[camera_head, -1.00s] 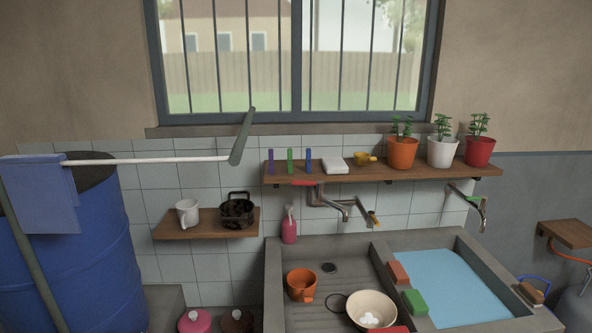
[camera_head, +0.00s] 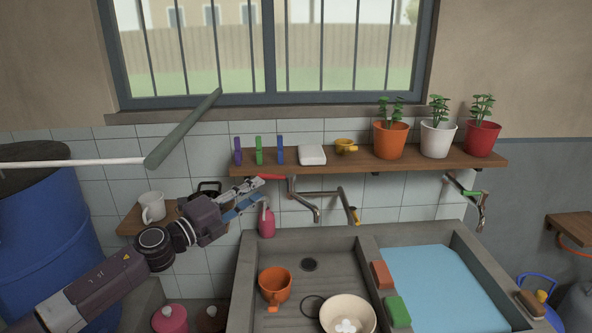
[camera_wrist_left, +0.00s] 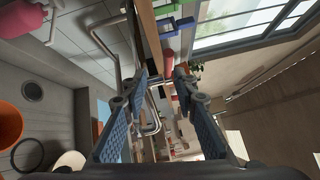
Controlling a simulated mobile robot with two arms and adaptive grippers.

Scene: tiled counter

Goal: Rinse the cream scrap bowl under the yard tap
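The cream bowl (camera_head: 332,312) sits in the left, drained basin near its front edge, with white pieces inside; its rim also shows in the left wrist view (camera_wrist_left: 72,160). A wall tap with a red lever (camera_head: 272,177) and a metal spout (camera_head: 305,203) is under the shelf, above this basin. My left gripper (camera_head: 261,187) is at the red lever's left end. In the left wrist view, its blue-padded fingers (camera_wrist_left: 160,82) are apart, with the red lever (camera_wrist_left: 168,60) beyond the gap; contact is unclear. My right gripper is not in view.
Red and green blocks (camera_head: 397,310) lie on the divider beside the water-filled basin (camera_head: 440,280). A green-lever tap (camera_head: 467,191) is at right. A shelf (camera_head: 350,165) with pots and pegs hangs above.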

